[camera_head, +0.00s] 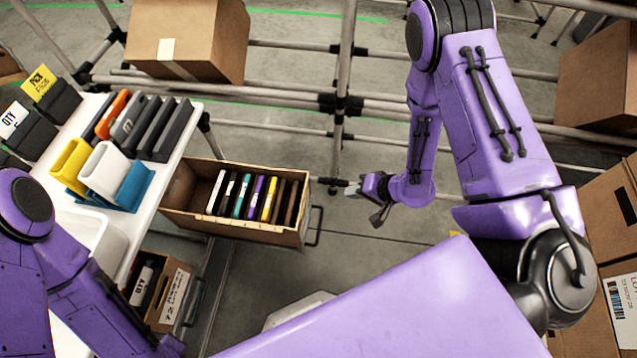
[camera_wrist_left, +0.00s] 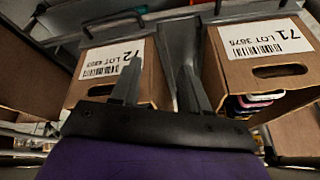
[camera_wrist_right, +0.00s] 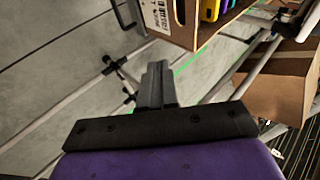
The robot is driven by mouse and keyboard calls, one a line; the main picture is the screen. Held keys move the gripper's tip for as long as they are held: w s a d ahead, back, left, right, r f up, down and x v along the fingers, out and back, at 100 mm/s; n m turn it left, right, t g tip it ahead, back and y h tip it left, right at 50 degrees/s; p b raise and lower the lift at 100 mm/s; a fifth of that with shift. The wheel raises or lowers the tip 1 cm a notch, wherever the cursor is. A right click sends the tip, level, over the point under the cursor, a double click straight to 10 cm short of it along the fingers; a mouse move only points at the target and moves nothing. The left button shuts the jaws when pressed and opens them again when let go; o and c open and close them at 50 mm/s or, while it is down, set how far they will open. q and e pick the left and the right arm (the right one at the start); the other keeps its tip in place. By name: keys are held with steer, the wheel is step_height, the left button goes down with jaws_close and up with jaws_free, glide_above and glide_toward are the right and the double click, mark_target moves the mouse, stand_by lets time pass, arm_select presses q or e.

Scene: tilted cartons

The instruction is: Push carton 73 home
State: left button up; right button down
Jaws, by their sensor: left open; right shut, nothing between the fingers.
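An open brown carton (camera_head: 230,226) with a row of dark and coloured flat items sticks out beside the white worktop in the head view. A handle is on its right end. A carton with a barcode label (camera_wrist_right: 157,14) and coloured items shows at the top of the right wrist view; I cannot read its number. My right gripper (camera_head: 353,189) is shut and empty, just right of the carton and apart from it. Its shut fingers show in the right wrist view (camera_wrist_right: 157,84). My left gripper (camera_wrist_left: 160,88) is open in front of carton 72 (camera_wrist_left: 143,88), beside carton 71 (camera_wrist_left: 235,72).
The white worktop (camera_head: 198,101) holds several coloured and dark holders. A lower carton (camera_head: 171,290) stands near my left arm. Rack pipes (camera_head: 345,60) run behind. A closed box (camera_head: 190,38) sits at the back, and labelled cartons (camera_head: 612,215) stand at the right.

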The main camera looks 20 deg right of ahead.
steer(key=w+a+f+g+y+b, duration=0.1)
steer(key=w+a+f+y, duration=0.1)
steer(key=w+a+f, duration=0.2)
steer(key=shift+w+a+f+n+g+y, duration=0.35)
steer(key=shift+w+a, duration=1.2)
steer(key=shift+a, duration=0.65)
steer(key=shift+w+a+r, duration=0.1)
steer(key=shift+r, duration=0.05)
